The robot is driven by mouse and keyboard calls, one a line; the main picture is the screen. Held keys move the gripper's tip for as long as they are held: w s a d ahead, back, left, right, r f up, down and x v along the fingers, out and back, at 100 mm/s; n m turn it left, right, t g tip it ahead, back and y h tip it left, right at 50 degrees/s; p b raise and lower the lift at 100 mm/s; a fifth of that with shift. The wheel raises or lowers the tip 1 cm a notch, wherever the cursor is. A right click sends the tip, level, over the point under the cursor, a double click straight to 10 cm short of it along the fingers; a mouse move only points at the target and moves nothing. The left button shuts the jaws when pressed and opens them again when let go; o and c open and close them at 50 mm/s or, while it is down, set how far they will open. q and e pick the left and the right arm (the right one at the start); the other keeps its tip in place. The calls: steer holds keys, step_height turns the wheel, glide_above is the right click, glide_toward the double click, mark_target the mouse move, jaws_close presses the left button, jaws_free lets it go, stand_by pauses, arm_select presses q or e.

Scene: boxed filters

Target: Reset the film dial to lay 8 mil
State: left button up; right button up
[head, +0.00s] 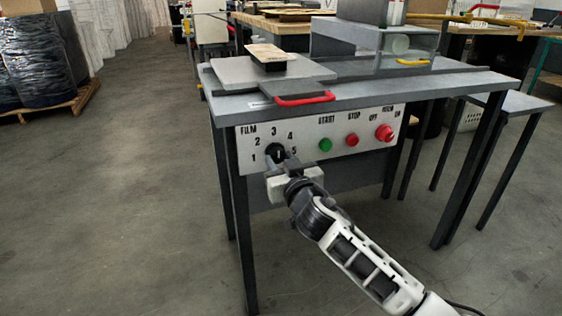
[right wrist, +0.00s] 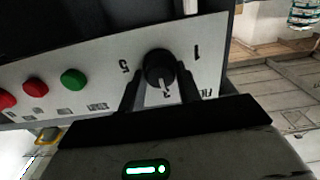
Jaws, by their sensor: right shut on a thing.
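The film dial (head: 274,151) is a round black knob on the white front panel of the machine. Printed numbers 1 to 5 arc around it under the word FILM. My right gripper (head: 278,164) reaches it from below and in front. In the right wrist view the dial (right wrist: 159,67) sits between the two dark fingers of my right gripper (right wrist: 160,88), which are shut on it. That view is upside down. The white line on the dial points down there, roughly toward the 3, which is partly hard to read. My left gripper is not in view.
Right of the dial are a green START button (head: 325,145), a red STOP button (head: 351,140) and a larger red knob (head: 384,132). A red handle (head: 305,99) juts from the tabletop edge above the panel. Open floor lies to the left.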

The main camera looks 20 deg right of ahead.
steer(key=shift+n, duration=0.5)
steer(key=shift+r+n+p, duration=0.1)
steer(key=shift+n+p, duration=0.65)
steer(key=shift+n, duration=0.45)
steer(key=shift+n+p, duration=0.4)
steer(key=shift+n, duration=0.5)
steer(key=shift+n+p, duration=0.3)
steer(key=shift+n, duration=0.7)
steer(key=n+p, duration=0.1)
steer(key=n, duration=0.1)
steer(key=shift+n, duration=0.3)
steer(key=n, duration=0.2)
steer(key=shift+d+n+p, duration=0.1)
steer(key=shift+n+p, duration=0.25)
steer(key=shift+n, duration=0.95)
steer(key=shift+n+p, duration=0.5)
steer(key=shift+n, duration=0.4)
steer(key=shift+n+p, duration=0.3)
steer(key=shift+n, duration=0.9)
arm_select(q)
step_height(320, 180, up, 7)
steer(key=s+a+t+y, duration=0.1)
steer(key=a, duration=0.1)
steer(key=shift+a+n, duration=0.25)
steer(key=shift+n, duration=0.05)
arm_select(e)
steer(key=shift+n, duration=0.5)
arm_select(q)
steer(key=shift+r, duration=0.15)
